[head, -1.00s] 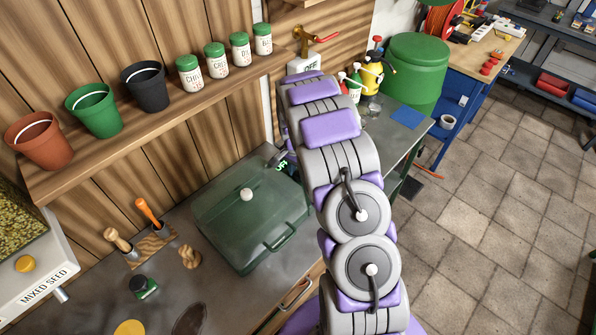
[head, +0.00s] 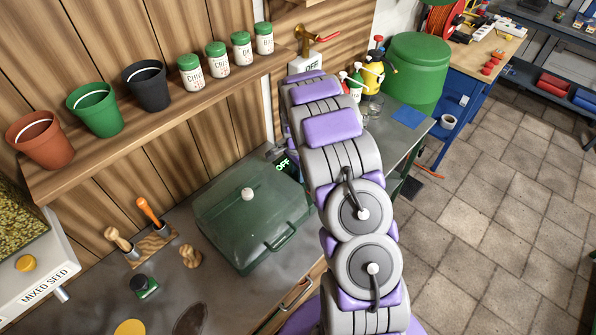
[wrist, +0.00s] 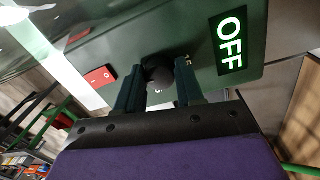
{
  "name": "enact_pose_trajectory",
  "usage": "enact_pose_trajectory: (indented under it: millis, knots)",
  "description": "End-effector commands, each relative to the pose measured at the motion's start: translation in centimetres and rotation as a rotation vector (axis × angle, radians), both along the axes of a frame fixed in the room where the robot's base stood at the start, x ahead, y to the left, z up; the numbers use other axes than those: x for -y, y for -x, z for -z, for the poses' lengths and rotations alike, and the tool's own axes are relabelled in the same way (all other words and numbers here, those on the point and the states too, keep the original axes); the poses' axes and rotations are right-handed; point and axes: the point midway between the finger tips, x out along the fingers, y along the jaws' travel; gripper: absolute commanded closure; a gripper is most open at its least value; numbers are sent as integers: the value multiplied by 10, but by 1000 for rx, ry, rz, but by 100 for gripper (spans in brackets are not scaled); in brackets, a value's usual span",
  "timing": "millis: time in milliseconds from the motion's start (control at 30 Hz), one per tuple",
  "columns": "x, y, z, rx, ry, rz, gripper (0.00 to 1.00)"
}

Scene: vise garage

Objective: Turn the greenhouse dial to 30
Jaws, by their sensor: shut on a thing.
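The greenhouse (head: 235,225) is a green box with a clear lid and a white knob on top, standing on the grey bench. Its front panel (wrist: 215,85) fills much of the wrist view. A lit display reads OFF (wrist: 230,42), and it also shows in the head view (head: 284,163). The dark round dial (wrist: 160,74) sits between the fingertips of my gripper (wrist: 158,82), which is shut on it. Scale marks around the dial are mostly hidden by the fingers. In the head view my arm hides the dial and most of the gripper.
A red switch (wrist: 100,77) is on the panel left of the dial. A shelf (head: 150,125) with pots and labelled jars hangs above the bench. A tap (head: 312,38), spray bottles and a green barrel (head: 418,70) stand behind my arm. The floor at right is clear.

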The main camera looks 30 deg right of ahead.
Motion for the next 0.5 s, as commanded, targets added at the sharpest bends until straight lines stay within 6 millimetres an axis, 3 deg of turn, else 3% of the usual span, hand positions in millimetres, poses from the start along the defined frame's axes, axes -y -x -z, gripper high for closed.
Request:
enact_pose_trajectory:
  millis: [133,167,200,400,500]
  knots:
    - [1,-1,-1,4,1,0,93]
    - [1,-1,-1,4,1,0,60]
    - [1,-1,-1,4,1,0,56]
    - [0,-1,-1,3,2,-1,38]
    - [0,-1,-1,3,1,-1,38]
